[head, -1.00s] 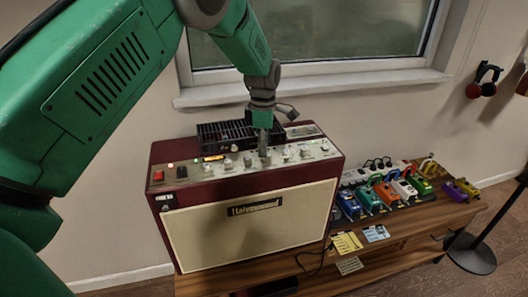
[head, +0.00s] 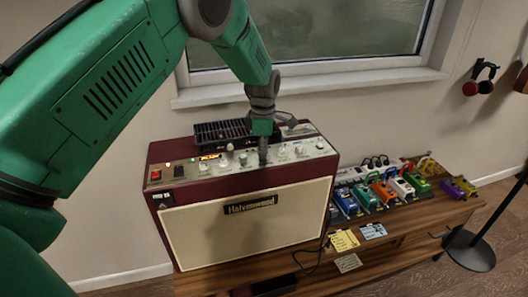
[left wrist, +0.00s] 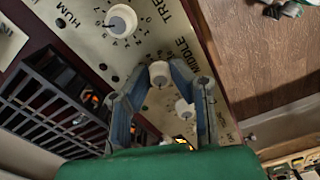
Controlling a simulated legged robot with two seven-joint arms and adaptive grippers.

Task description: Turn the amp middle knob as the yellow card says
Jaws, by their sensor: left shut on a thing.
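The amp (head: 250,222) is dark red with a cream front and stands on a wooden bench. Its top panel has a row of pale knobs. My left gripper (head: 263,160) points down onto this panel from above. In the left wrist view its two fingers are shut on the middle knob (left wrist: 159,71), beside the printed word MIDDLE. The knob's pointer mark cannot be made out. The yellow card (head: 344,240) lies on the bench right of the amp; its writing is too small to read. My right gripper is not in view.
Another knob (left wrist: 121,20) sits beside the TREBLE lettering, and one more (left wrist: 184,109) on the other side. A black slotted tray (head: 222,133) is behind the panel. Pedals (head: 385,193) and a blue card (head: 373,231) are on the bench at right. The window sill (head: 330,87) is behind.

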